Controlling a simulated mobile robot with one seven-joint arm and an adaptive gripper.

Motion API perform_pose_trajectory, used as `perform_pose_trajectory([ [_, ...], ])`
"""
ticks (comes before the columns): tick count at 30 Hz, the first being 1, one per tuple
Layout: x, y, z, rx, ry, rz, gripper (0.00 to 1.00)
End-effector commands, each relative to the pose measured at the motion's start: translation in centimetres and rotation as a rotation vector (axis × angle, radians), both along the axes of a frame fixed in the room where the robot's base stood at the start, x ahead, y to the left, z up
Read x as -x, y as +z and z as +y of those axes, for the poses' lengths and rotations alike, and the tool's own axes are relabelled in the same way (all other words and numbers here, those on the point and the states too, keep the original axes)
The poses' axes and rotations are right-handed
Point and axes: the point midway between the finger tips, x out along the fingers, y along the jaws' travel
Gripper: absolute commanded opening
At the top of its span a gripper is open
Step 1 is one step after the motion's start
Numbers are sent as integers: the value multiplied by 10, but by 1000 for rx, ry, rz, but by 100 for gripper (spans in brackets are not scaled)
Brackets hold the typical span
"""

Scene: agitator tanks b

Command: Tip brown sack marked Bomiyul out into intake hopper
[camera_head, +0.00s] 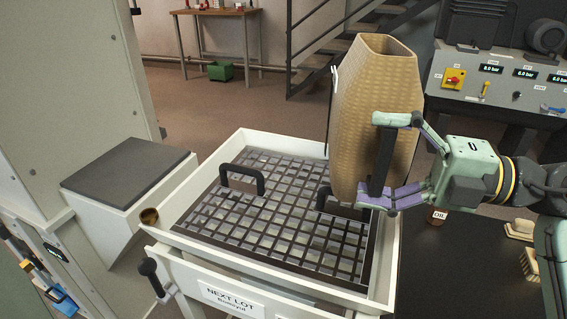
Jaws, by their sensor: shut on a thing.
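The brown sack (362,90) is a tall woven bag with an open top. My gripper (374,160) is shut on the sack's lower right side and holds it close to upright, with a slight tilt. The sack's mouth faces up, and its contents and any marking are hidden from this view. The intake hopper (187,242) is a white open box with a dark grate (285,210) across it. The sack's bottom end hangs over the right part of the grate and hides some of it. I cannot tell whether it touches the grate.
The grate has two black handles (242,178). A label on the hopper front (233,299) reads "NEXT LOT Bomiyul". A grey-topped box (125,170) stands left. A control panel (500,82) is at the back right. A bottle marked OIL (437,216) and brushes (520,230) lie right.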

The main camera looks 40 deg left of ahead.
Motion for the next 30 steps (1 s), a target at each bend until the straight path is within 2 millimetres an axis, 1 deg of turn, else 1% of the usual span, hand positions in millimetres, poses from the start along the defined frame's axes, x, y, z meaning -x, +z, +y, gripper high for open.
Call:
perform_pose_trajectory([
  [17,0,4,-1,-2,-2,-11,29],
  [23,-1,8,-1,39,-3,-39,29],
  [30,-2,14,-4,137,-1,-95,29],
])
